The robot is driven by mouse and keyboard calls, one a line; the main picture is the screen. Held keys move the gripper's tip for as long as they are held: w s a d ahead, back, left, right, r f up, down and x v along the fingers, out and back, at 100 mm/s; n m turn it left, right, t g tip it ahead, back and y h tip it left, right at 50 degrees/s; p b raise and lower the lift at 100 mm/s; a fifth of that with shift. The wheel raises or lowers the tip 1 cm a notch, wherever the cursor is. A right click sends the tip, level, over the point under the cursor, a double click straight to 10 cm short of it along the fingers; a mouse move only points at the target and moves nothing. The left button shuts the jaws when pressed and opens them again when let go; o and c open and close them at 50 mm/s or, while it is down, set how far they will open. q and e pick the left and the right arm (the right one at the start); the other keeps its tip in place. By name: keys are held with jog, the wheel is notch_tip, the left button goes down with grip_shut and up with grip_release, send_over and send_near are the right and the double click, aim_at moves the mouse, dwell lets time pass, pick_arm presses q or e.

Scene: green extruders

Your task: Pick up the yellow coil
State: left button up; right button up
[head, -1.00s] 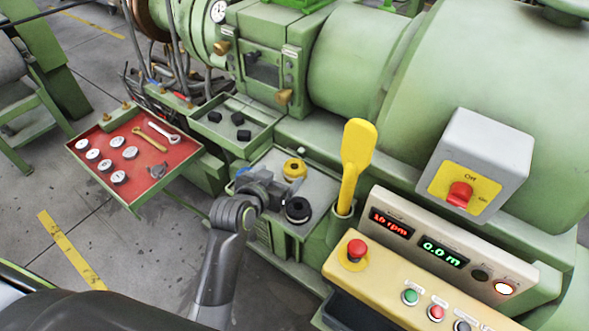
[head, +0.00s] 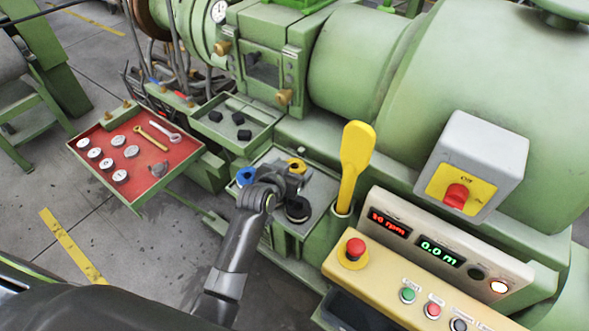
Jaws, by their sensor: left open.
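The yellow coil (head: 297,165) lies on the grey-topped green stand (head: 322,190), left of the yellow lever. Its near part is hidden behind my left gripper (head: 291,180). The left gripper is open, with its fingers close to the coil's near side. I cannot tell whether they touch it. A blue coil (head: 245,176) is to the left of the gripper, and a black coil (head: 298,208) is just in front of it. My right gripper is not in view.
A yellow lever (head: 354,158) stands upright close on the right. The control panel (head: 420,280) with a red knob is at the lower right. A red tray (head: 135,165) with tools and gauges is on the left. A small green tray (head: 255,115) with black pieces is behind.

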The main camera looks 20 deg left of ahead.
pick_arm(q)
jog(key=c, duration=1.1)
notch_tip(320, 180, up, 10)
jog(key=shift+r+b, duration=0.1)
jog(key=shift+b, duration=0.25)
